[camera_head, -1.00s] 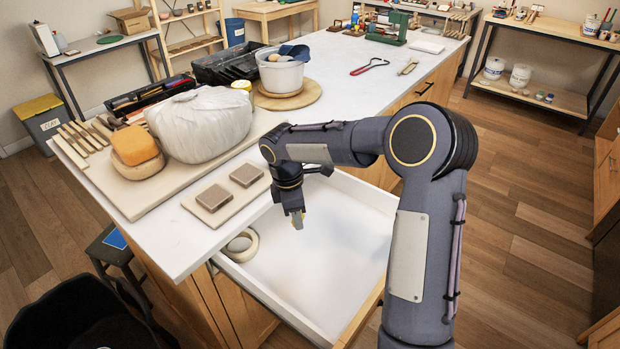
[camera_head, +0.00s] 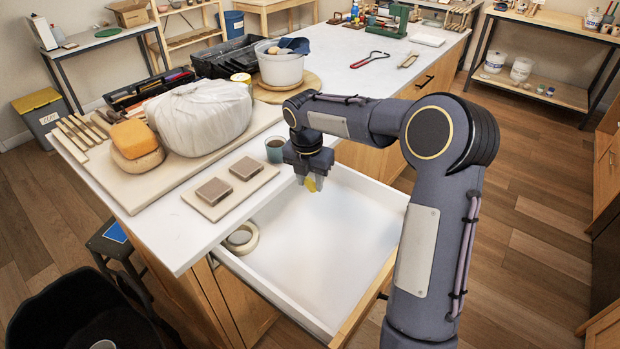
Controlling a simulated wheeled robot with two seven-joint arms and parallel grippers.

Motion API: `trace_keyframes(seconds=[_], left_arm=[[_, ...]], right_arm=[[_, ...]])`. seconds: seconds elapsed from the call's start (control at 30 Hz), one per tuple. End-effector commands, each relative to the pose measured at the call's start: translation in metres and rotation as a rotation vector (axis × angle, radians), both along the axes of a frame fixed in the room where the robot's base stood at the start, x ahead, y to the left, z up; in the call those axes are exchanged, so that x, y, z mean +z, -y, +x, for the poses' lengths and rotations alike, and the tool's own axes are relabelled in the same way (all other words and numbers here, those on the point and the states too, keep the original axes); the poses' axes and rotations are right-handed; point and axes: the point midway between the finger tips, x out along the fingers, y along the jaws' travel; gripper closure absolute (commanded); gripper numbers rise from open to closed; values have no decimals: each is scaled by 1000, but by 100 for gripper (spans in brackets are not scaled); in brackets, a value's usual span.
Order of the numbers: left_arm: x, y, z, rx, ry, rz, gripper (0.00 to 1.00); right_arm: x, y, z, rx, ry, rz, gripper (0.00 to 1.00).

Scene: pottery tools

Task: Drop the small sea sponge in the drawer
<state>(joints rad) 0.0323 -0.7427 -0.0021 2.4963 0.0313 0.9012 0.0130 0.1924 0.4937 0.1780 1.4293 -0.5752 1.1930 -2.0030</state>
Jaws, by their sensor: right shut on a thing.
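My right gripper (camera_head: 311,180) points down above the open drawer, near its back right part. It is shut on a small yellow sea sponge (camera_head: 311,186), which shows at the fingertips and is partly hidden by them. The white drawer (camera_head: 316,240) is pulled out from the worktable, and the sponge hangs over its floor. A roll of tape (camera_head: 241,238) lies in the drawer's left corner. My left gripper is not in view.
A dark cup (camera_head: 275,149) stands on the table edge beside my right gripper. Two brown blocks lie on a pale board (camera_head: 262,178). A wrapped clay lump (camera_head: 200,118) and an orange sponge (camera_head: 133,138) sit farther left. The drawer's middle is clear.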

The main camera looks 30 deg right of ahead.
Motion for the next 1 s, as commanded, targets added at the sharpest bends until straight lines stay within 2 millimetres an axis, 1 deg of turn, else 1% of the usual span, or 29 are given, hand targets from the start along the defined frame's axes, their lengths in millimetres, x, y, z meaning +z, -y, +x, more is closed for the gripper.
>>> trace_keyframes(seconds=[0.03,0.2,0.3,0.4,0.67,0.7,0.87,1.0], left_arm=[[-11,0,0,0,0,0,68],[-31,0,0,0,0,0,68],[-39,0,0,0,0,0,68],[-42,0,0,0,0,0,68],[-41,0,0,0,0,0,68],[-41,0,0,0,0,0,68],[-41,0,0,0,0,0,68],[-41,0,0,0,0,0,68]], right_arm=[[-12,0,0,0,-1,0,89],[-33,0,0,0,-1,0,89],[-42,0,0,0,-1,1,89],[-45,0,0,-1,0,0,89],[-44,0,0,-1,-1,0,89],[-44,0,0,-1,-1,0,60],[-44,0,0,-1,-1,0,40],[-44,0,0,-1,-1,0,40]])
